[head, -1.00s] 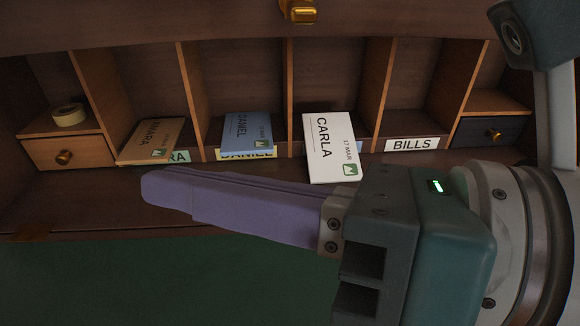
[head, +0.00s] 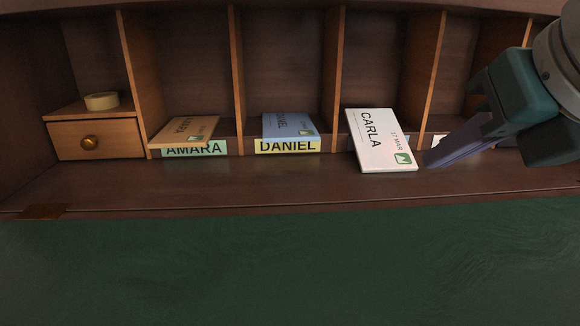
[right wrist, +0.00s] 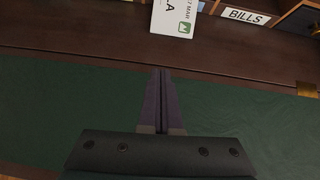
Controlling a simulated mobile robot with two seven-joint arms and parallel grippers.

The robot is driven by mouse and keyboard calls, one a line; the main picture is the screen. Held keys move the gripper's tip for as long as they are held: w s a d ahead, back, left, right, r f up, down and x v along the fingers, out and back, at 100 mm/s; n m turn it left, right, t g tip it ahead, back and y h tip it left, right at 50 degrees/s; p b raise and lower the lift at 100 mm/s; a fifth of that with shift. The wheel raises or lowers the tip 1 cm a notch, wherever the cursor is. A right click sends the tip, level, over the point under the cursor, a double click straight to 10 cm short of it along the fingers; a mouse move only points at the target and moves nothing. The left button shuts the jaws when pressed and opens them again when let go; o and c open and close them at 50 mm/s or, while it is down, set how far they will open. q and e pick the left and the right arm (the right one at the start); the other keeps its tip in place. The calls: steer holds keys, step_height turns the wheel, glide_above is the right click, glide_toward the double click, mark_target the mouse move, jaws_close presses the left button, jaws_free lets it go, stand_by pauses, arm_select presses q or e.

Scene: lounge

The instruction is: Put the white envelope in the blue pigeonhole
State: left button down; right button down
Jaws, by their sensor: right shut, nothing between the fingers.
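The white envelope (head: 378,148), marked CARLA and 17 MAR, lies tilted in the third pigeonhole from the left. Its front end sticks out over the compartment's lip. The envelope's near end also shows in the right wrist view (right wrist: 175,18). My right gripper (head: 430,164) is shut and empty, just right of the envelope's near end in the head view. In the right wrist view its fingertips (right wrist: 161,72) are apart from the envelope. My left gripper is not in view.
A tan envelope (head: 186,131) lies in the AMARA pigeonhole and a blue envelope (head: 288,124) in the DANIEL one. The BILLS label (right wrist: 246,17) is to the right. A tape roll (head: 101,101) sits above a small drawer (head: 110,140). The green desk surface (head: 250,260) is clear.

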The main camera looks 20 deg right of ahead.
steer(key=b+x, duration=0.2)
steer(key=x, duration=0.6)
steer(key=shift+w+f+b, duration=0.1)
steer(key=shift+f+b, duration=0.2)
steer(key=shift+b, duration=0.05)
steer(key=w, duration=0.3)
steer(key=shift+w+d+f, duration=0.15)
steer(key=shift+w+d, duration=0.05)
steer(key=shift+d, duration=0.1)
steer(key=shift+w+d, duration=0.1)
steer(key=shift+w, duration=0.45)
